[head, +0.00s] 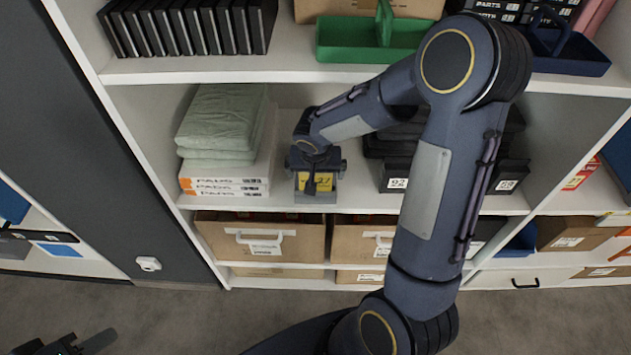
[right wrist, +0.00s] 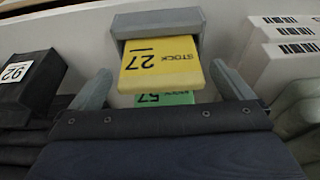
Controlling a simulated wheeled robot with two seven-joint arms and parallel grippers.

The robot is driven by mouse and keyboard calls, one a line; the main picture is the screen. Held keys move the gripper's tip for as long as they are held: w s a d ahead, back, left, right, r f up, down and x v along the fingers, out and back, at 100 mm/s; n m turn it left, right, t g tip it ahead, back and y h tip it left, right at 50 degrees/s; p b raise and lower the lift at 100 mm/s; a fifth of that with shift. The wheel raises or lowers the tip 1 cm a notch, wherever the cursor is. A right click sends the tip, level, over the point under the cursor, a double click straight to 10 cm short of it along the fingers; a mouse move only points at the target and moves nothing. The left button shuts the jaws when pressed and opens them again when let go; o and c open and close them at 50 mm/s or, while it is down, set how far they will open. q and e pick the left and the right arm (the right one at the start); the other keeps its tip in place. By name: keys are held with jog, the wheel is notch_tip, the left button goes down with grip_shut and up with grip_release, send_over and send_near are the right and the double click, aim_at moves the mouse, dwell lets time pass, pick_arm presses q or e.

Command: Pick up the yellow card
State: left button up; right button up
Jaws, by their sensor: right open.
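The yellow card (right wrist: 158,65), marked STOCK 27, sticks out of a grey holder (right wrist: 155,22) in the right wrist view. A green card (right wrist: 165,98) lies under it. In the head view the yellow card (head: 322,183) shows on the middle shelf, partly hidden by my right wrist. My right gripper (right wrist: 163,84) is open, one finger on each side of the cards, with a gap to each. In the head view its fingers are hidden. My left gripper (head: 65,346) is low at the left corner, cut off by the frame and far from the card.
White boxes with folded green cloth (head: 217,125) stand left of the holder. Black labelled bins (head: 397,178) stand to its right. Cardboard boxes (head: 262,240) fill the shelf below. A green tote (head: 370,40) and black folders (head: 190,27) sit on the shelf above.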

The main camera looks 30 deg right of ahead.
jog(key=x, duration=0.2)
jog(key=shift+w+f, duration=0.1)
jog(key=shift+f, duration=0.2)
jog(key=c, duration=1)
jog(key=shift+r, duration=0.15)
